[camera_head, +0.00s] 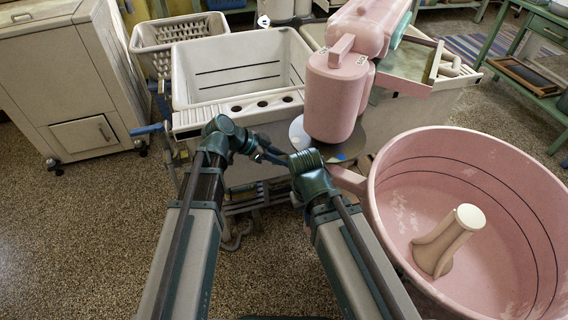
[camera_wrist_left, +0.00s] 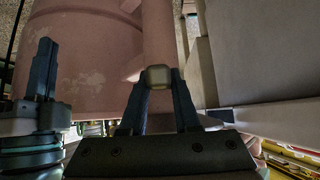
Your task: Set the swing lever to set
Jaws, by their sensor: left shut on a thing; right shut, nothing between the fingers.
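The pink wringer head (camera_head: 350,80) stands over the tubs, with a raised pink block (camera_head: 341,49) between two small white labels; their print is too small to read. In the left wrist view, my left gripper (camera_wrist_left: 159,76) is shut on the cream knob at the end of a pink bar (camera_wrist_left: 157,30). I cannot tell for sure that this bar is the swing lever; arm links cover that place in the head view. My right gripper (camera_wrist_left: 46,66) is shut and empty, off to the left in the left wrist view, apart from the bar.
A large pink tub (camera_head: 515,160) with a cream agitator (camera_head: 450,240) stands at the right. A cream rinse tub (camera_head: 240,62) stands behind my arms, with a white basket (camera_head: 165,40) beyond it. A beige cabinet (camera_head: 50,75) is at the far left. The floor (camera_head: 75,220) at left is free.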

